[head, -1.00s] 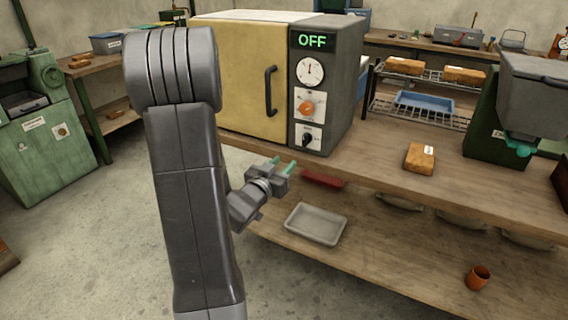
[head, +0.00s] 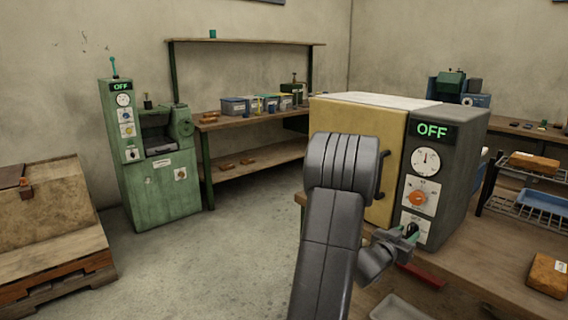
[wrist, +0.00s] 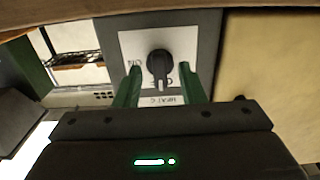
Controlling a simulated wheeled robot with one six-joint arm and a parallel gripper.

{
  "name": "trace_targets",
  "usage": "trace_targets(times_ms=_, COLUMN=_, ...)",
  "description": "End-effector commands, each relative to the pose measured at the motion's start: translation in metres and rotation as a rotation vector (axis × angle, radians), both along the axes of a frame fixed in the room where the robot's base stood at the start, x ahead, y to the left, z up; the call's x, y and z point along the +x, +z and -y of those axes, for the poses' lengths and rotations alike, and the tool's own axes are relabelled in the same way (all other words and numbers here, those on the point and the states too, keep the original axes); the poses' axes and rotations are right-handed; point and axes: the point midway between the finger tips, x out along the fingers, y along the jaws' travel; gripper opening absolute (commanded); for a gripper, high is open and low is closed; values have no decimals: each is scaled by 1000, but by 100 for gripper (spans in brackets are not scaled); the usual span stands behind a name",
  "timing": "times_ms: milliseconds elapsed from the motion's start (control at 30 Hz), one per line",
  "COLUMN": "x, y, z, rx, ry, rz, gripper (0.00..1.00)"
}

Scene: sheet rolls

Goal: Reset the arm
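My gripper (head: 411,231) is at the front of the oven's control panel, at its lower part, in the head view. In the wrist view its two green fingers (wrist: 160,80) stand apart with nothing held between them. A black knob (wrist: 159,68) on a white plate shows between the fingertips in that picture; I cannot tell how close they are to it. My grey arm (head: 338,215) rises in front of the oven's yellow door. The oven (head: 455,170) has a panel with a green OFF display, a dial and an orange knob.
The oven stands on a wooden bench (head: 490,275) with a wire rack (head: 520,185) and an orange-brown block (head: 549,274) at right. A green machine (head: 148,165) and a shelf table stand at the back left.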

Motion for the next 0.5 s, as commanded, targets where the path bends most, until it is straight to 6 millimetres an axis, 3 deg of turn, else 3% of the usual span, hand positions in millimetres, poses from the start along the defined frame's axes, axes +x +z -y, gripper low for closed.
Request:
trace_targets(times_ms=167, x=9, y=0, z=10, rx=-1, ry=0, rz=1, gripper=36)
trace_targets(times_ms=500, x=8, y=0, z=10, rx=5, ry=1, rz=7, gripper=36)
